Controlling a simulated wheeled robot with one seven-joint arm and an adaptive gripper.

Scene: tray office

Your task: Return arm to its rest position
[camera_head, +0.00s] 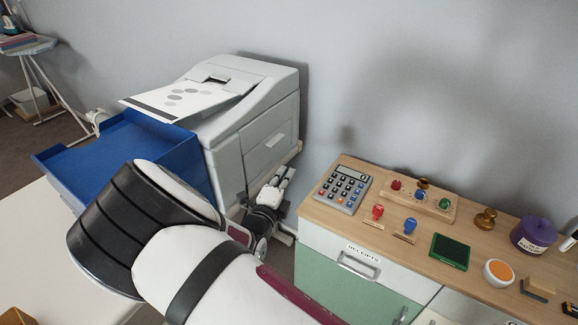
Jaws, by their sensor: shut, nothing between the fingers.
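My gripper (284,178) shows past the end of my white and black arm, near the middle of the view. Its fingers are shut and hold nothing. It is in front of the right side of the grey printer (268,118), to the left of the wooden-topped cabinet. I cannot tell whether it touches the printer. My arm covers the lower middle of the view and hides part of the floor and the cabinet front.
A blue tray (130,150) juts from the printer's left. The cabinet (340,212) carries a calculator (344,188), a stamp rack (440,208), a green pad (450,251), a purple pot (533,236) and an orange-filled bowl (498,272). A white table (50,240) is at left.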

